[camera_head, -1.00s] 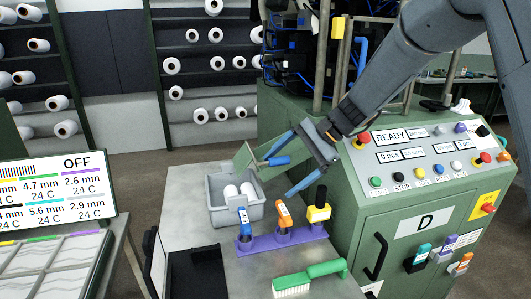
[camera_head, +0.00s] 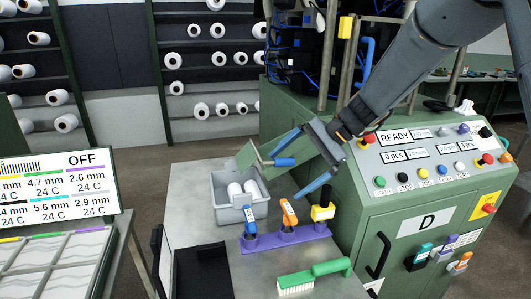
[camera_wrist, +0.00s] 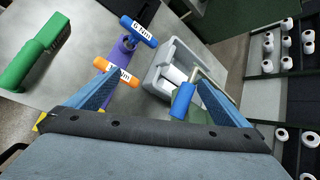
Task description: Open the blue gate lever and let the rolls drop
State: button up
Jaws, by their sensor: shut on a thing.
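The blue gate lever (camera_head: 285,162) sticks out beside a tilted green plate (camera_head: 248,156) above the grey bin. My gripper (camera_head: 302,163) is at the lever, which lies between its blue fingers. In the wrist view the lever (camera_wrist: 183,101) is close to the right finger, and the left finger stands well apart from it. White rolls (camera_head: 236,190) lie in the grey bin (camera_head: 239,213), just below the plate. The lever's pivot is hidden.
A purple rack (camera_head: 262,241) with blue- and orange-handled tools and a yellow-black item stands in front of the bin. A green brush (camera_head: 325,269) lies nearer. The green machine cabinet (camera_head: 385,205) stands at the right. A black tray (camera_head: 202,275) is at the front left.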

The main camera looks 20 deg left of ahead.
jog(key=d+r, duration=0.1)
jog(key=d+r+p, duration=0.1)
jog(key=d, duration=0.2)
jog(key=shift+d+r+p, duration=0.35)
jog(key=shift+d+r, duration=0.05)
jog(key=c, duration=1.1)
jog(key=s+d+f+n+t+h, duration=0.1)
jog(key=s+d+f+n+h, duration=0.2)
jog(key=s+d, duration=0.7)
jog(key=s+d+f+n+t+h, duration=0.2)
jog(key=s+d+f+h, duration=0.3)
jog(key=s+d, duration=0.6)
jog(key=d+n, duration=0.1)
jog(key=d, duration=0.6)
jog(key=shift+s+h+p, duration=0.3)
jog(key=shift+p, duration=0.05)
jog(key=shift+a, duration=0.1)
